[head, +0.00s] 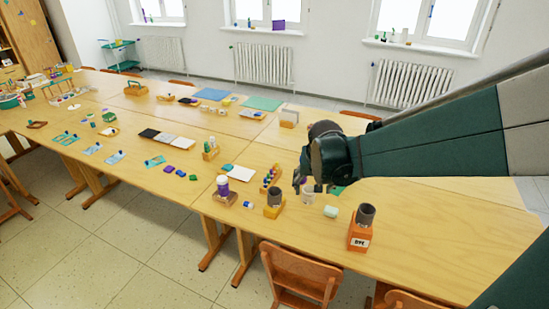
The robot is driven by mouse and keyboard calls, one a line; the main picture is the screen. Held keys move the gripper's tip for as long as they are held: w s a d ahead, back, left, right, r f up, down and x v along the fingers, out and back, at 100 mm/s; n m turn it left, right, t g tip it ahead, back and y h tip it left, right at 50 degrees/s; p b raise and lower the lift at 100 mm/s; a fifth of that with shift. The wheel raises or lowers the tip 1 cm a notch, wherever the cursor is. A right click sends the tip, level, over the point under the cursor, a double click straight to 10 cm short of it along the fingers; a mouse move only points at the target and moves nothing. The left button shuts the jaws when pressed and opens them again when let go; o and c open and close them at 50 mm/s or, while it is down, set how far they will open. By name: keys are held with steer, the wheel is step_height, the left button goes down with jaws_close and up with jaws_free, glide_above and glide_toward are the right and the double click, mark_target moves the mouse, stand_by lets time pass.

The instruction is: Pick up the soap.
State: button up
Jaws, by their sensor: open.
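A small pale green block (330,211), which looks like the soap, lies on the long wooden table (420,240). It sits between a clear cup and an orange box. My gripper (305,184) hangs over the table, to the left of the block and farther back in the picture. It points down, is open, and shows nothing held. My arm comes in from the right and hides part of the table behind it.
The clear cup (308,194) stands just below my gripper. The orange box (359,238) bears a dark cup (366,215). A dark cylinder on a yellow block (273,210) and a purple-capped jar (223,186) stand to the left. The table's right part is clear.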

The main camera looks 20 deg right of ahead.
mark_target(331, 210)
steer(key=w+d+f+m+g+b, duration=0.1)
steer(key=w+d+f, duration=0.2)
steer(key=d+f, duration=0.3)
steer(key=w+d+f+m+b, duration=0.1)
steer(key=w+d+f+m, duration=0.1)
steer(key=d+f, duration=0.5)
steer(key=shift+w+d+f+g+b, duration=0.3)
steer(key=shift+w+f+g, duration=0.15)
steer(key=shift+f, duration=1.75)
steer(key=shift+b+x, duration=0.35)
steer(key=shift+x, duration=0.9)
steer(key=shift+b+x, duration=0.85)
steer(key=shift+x, duration=1.8)
steer(key=shift+d, duration=0.1)
steer(key=shift+c, duration=0.2)
steer(key=c, duration=0.9)
